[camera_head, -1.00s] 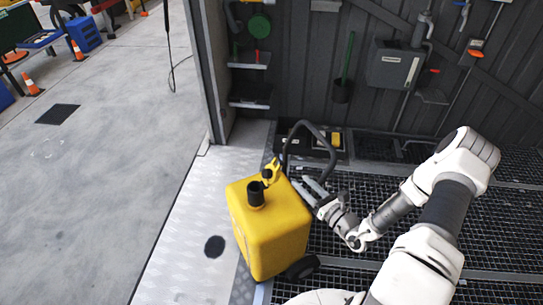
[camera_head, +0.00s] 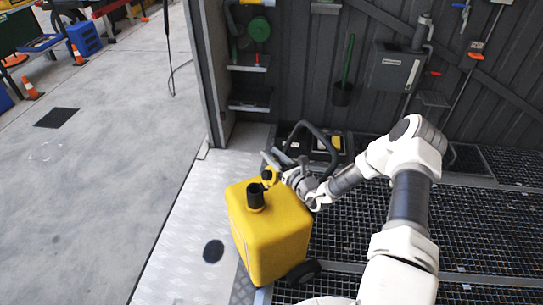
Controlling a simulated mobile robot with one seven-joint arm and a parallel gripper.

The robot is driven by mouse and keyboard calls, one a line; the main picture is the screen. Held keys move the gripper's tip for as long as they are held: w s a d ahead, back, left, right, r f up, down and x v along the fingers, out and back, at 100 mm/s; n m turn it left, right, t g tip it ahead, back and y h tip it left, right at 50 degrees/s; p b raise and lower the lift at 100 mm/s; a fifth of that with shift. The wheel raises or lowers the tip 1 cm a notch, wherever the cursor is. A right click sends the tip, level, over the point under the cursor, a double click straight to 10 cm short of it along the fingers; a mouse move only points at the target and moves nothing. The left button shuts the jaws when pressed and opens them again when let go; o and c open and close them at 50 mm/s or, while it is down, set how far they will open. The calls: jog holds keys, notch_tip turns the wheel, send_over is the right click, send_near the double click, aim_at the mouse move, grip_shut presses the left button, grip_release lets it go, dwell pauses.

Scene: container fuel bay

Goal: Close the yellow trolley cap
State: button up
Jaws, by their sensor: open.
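The yellow trolley (camera_head: 274,238) is a boxy fuel can standing upright at the edge of the metal floor, with a black wheel at its lower right. Its black filler neck (camera_head: 256,197) sticks up uncovered from the top. The yellow cap (camera_head: 271,175) stands tipped up behind the neck, off the opening. My gripper (camera_head: 272,157) is open, just behind and above the cap, with its fingers pointing left. Whether a finger touches the cap I cannot tell. The black trolley handle (camera_head: 318,135) rises behind my gripper.
A dark grating floor (camera_head: 470,225) lies to the right. The dark wall behind carries shelves (camera_head: 249,105), a grey box (camera_head: 396,70) and a green-handled brush in a holder (camera_head: 342,94). A door frame (camera_head: 205,70) stands at back left. The concrete floor (camera_head: 100,190) at left is mostly clear.

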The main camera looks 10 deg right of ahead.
jog(key=shift+w+a, duration=0.15)
jog(key=shift+w, duration=0.2)
grip_shut()
jog(key=shift+d, duration=0.2)
dwell(1.1)
